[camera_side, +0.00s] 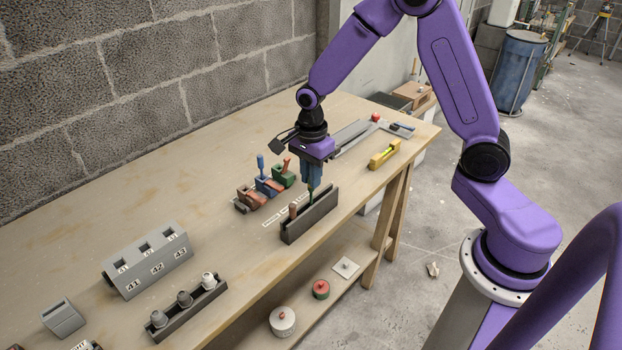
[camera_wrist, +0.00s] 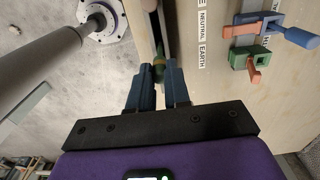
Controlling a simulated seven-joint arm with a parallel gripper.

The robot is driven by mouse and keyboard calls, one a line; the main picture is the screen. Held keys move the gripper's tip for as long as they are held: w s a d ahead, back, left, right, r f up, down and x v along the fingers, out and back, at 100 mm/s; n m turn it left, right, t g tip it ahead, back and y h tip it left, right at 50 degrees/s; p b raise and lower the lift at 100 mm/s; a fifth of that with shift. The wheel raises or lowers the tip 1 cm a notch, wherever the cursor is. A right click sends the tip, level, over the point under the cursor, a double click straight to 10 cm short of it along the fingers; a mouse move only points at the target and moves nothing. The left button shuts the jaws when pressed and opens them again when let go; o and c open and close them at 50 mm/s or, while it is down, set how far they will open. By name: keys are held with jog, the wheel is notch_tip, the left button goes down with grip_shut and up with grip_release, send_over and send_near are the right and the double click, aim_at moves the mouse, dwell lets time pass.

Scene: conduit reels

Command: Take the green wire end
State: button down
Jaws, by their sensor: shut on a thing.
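The green wire end (camera_side: 310,198) stands in a slot of a dark grey rack (camera_side: 318,216) near the table's front edge. My gripper (camera_side: 311,184) points down over the rack with its blue fingers closed on the upper part of the green wire end. In the wrist view, a bit of the green wire end (camera_wrist: 159,74) shows between the fingertips; the rest is hidden. A brown wire end (camera_side: 293,211) stands in the same rack, to the left.
Brown (camera_side: 249,198), blue (camera_side: 268,184) and green (camera_side: 284,174) lever terminals stand behind the rack, with printed labels (camera_wrist: 202,42) between. A yellow level (camera_side: 384,155) lies to the right. A grey numbered block (camera_side: 148,262) and a rack of grey pegs (camera_side: 187,308) stand at left.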

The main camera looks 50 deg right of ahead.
jog(key=shift+r, duration=2.2)
